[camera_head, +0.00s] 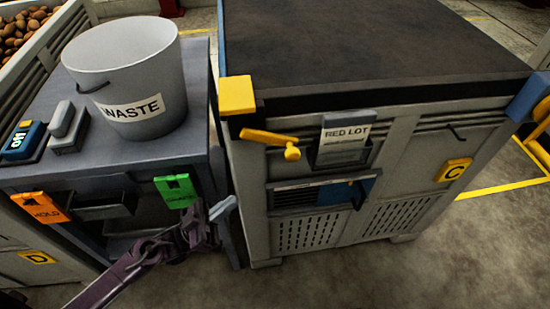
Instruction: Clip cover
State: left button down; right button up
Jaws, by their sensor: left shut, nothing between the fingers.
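A dark cover (370,45) lies over the top of the grey crate (400,165). A yellow clip (237,95) sits on the cover's near left corner, and a blue clip (530,97) on its near right corner. A yellow handle-like piece (270,142) sticks out of the crate's front below the cover edge. My left gripper (224,208) is shut and empty, low beside the crate's left front edge and well below the yellow clip. It appears apart from the crate, though the gap is hard to judge. My right gripper is not in view.
A side table (190,80) left of the crate holds a WASTE bucket (135,75) and small devices (70,128). Orange (39,207) and green (176,190) tags hang on its front. A RED LOT card (346,132) is on the crate. Floor (420,270) in front is clear.

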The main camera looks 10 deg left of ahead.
pick_arm(q)
jog(key=p+x, duration=0.2)
jog(key=x, duration=1.2)
jog(key=shift+p, duration=0.4)
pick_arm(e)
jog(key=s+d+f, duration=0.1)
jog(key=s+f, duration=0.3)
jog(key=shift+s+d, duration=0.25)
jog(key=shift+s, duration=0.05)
pick_arm(q)
jog(key=shift+w+b, duration=0.15)
jog(key=shift+b, duration=0.15)
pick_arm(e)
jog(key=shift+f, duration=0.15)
